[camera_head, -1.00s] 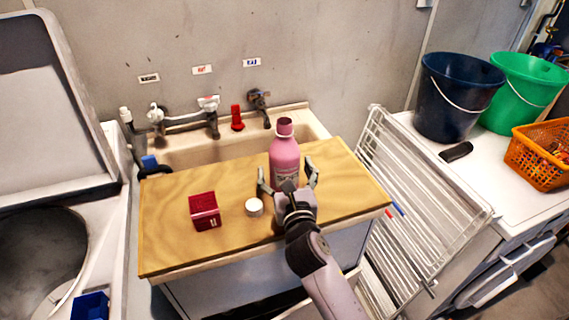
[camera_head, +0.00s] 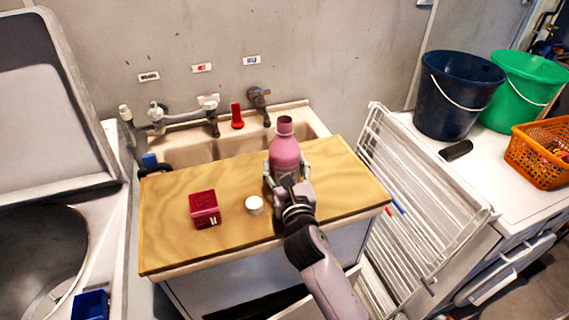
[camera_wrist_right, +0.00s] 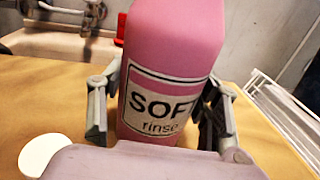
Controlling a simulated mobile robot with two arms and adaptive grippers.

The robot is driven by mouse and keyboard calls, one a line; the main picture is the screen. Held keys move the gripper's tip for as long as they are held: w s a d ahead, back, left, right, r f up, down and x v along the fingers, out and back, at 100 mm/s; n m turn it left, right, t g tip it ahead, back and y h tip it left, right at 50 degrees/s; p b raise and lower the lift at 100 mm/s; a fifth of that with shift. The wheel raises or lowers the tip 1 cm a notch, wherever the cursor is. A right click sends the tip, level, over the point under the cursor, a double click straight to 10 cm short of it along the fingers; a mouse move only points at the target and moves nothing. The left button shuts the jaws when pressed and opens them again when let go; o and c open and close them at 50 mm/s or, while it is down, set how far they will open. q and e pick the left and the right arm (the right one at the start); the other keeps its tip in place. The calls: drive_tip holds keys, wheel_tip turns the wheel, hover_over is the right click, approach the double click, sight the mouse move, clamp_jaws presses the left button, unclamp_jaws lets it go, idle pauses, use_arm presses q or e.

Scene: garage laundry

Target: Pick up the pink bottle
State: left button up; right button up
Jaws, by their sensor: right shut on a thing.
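The pink bottle (camera_head: 284,152) stands upright on the wooden board over the sink. In the right wrist view the bottle (camera_wrist_right: 172,45) fills the middle, with a label reading "SOFT rinse". My right gripper (camera_head: 287,176) is shut on the lower part of the bottle, one finger on each side. In the wrist view its fingers (camera_wrist_right: 160,115) flank the label. The lower front of the bottle is hidden by my gripper in the head view. My left gripper is not in view.
The wooden board (camera_head: 170,235) also carries a red box (camera_head: 204,208) and a white round cap (camera_head: 254,205) close left of my gripper. A white drying rack (camera_head: 420,190) stands to the right. Taps (camera_head: 212,115) and a red object (camera_head: 237,116) are behind.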

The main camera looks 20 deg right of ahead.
drive_tip(key=c, duration=0.7)
drive_tip(key=shift+r, duration=0.1)
